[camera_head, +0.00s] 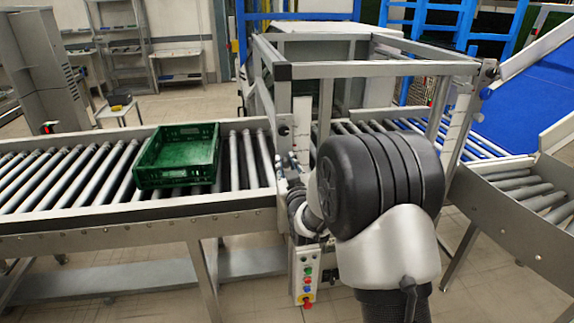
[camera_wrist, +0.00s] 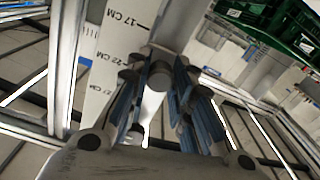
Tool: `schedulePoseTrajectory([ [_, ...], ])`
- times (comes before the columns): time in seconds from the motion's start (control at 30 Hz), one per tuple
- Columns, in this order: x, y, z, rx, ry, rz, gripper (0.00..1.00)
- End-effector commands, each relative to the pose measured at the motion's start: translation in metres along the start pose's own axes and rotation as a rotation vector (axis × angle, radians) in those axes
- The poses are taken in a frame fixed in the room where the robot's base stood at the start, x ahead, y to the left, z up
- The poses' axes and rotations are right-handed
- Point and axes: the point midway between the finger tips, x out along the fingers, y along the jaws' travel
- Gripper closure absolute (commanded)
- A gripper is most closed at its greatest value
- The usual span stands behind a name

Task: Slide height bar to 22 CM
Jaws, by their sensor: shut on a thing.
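A white scale strip (camera_wrist: 107,45) shows in the wrist view, marked 17 CM, 22 CM and a partly covered lower mark that looks like 27 CM. The strip stands upright on the conveyor frame in the head view (camera_head: 302,120). My gripper (camera_wrist: 156,70) is shut on a light grey rounded piece (camera_wrist: 153,100), seemingly the height bar's handle, right beside the strip. The fingers lie near the 22 CM mark, but the bar's exact reading cannot be told. In the head view my gripper (camera_head: 292,165) is small and partly hidden by my arm.
A green crate (camera_head: 180,157) sits on the roller conveyor (camera_head: 75,175) left of the metal frame (camera_head: 375,70). A button panel (camera_head: 306,277) hangs below the frame. More rollers (camera_head: 510,180) and a blue belt (camera_head: 530,100) lie to the right.

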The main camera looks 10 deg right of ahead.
Motion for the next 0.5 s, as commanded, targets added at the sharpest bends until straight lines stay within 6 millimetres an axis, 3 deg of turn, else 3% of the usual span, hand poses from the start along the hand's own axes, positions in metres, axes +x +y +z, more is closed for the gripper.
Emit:
schedulePoseTrajectory([
  [0.03,-0.001,-0.003,0.015,0.0,-0.009,-0.002,1.0],
  [0.13,-0.001,-0.004,0.022,0.0,-0.009,-0.002,1.0],
  [0.5,-0.001,-0.005,0.024,0.0,-0.007,-0.001,1.0],
])
